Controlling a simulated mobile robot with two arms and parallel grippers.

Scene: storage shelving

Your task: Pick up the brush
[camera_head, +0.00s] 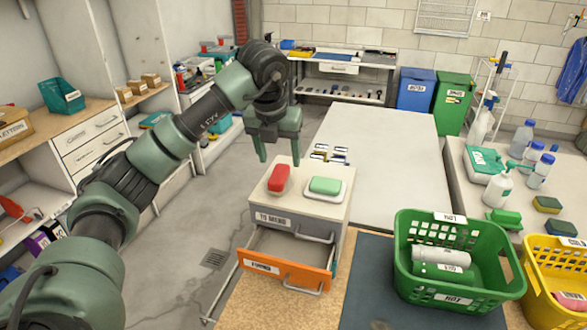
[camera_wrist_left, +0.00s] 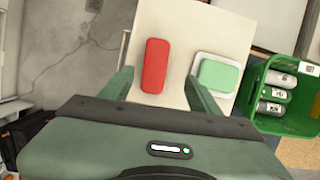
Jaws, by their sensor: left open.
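A red block with rounded ends (camera_head: 279,178) lies on top of a small drawer cabinet (camera_head: 262,200); it may be the brush, but no bristles show. It also shows in the left wrist view (camera_wrist_left: 155,66), lying between the lines of my two fingers. My left gripper (camera_head: 279,157) is open and empty, pointing down just above and behind the red block, apart from it. A green bar (camera_head: 325,185) lies on a white dish to the right of the red block, near my right-hand finger in the wrist view. My right gripper is not in view.
The cabinet's orange-fronted drawer (camera_head: 284,270) is pulled open below. Open floor (camera_head: 185,235) is at left.

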